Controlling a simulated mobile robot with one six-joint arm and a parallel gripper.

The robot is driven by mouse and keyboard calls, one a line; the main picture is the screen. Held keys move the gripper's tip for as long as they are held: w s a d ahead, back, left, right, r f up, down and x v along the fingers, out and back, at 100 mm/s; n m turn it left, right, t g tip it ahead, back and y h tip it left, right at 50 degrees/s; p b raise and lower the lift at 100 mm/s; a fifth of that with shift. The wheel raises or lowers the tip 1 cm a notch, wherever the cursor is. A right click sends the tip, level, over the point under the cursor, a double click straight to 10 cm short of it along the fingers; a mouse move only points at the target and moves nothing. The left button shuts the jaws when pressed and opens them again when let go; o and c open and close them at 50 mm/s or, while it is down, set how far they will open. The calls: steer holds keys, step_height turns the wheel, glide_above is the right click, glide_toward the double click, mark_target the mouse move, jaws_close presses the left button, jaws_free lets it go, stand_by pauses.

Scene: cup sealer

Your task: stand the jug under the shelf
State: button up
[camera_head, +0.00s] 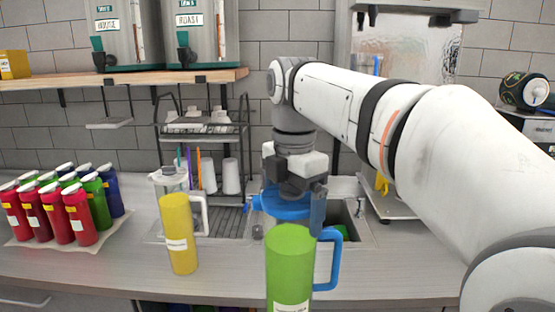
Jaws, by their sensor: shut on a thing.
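A green jug (290,268) with a blue lid and blue handle is upright in the front middle of the view. My gripper (296,200) is shut on it at its blue lid, from above. The jug's lower end is cut off by the picture's edge, so I cannot tell whether it touches anything. A yellow jug (180,234) with a pale handle stands on the counter to the left. A wooden shelf (130,78) runs along the wall at the upper left, bearing two dispensers labelled HOUSE (112,38) and ROAST (192,35).
Several red, green and blue bottles (78,217) stand on a mat at the left. A wire rack (205,128) with cups stands behind the yellow jug, by the sink (350,222). A sealer-like machine (408,50) is behind my arm. Counter between bottles and yellow jug is clear.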

steer(key=shift+s+r, duration=0.1)
steer(key=shift+r, duration=0.1)
steer(key=shift+d+f, duration=0.1)
steer(key=shift+f, duration=0.2)
steer(key=w+d+f+m, duration=0.3)
steer(key=f+m, duration=0.5)
steer(key=f, duration=0.8)
steer(key=w+d+f+m+b, duration=0.1)
steer(key=w+d+f+m, duration=0.2)
steer(key=f+m, duration=0.6)
steer(key=w+d+f+m, duration=0.3)
steer(key=d+f+m, duration=0.3)
steer(key=f, duration=1.7)
steer(key=m, duration=0.2)
steer(key=shift+w+m+b, duration=0.2)
steer(key=shift+m+b, duration=0.1)
steer(key=shift+b, duration=0.1)
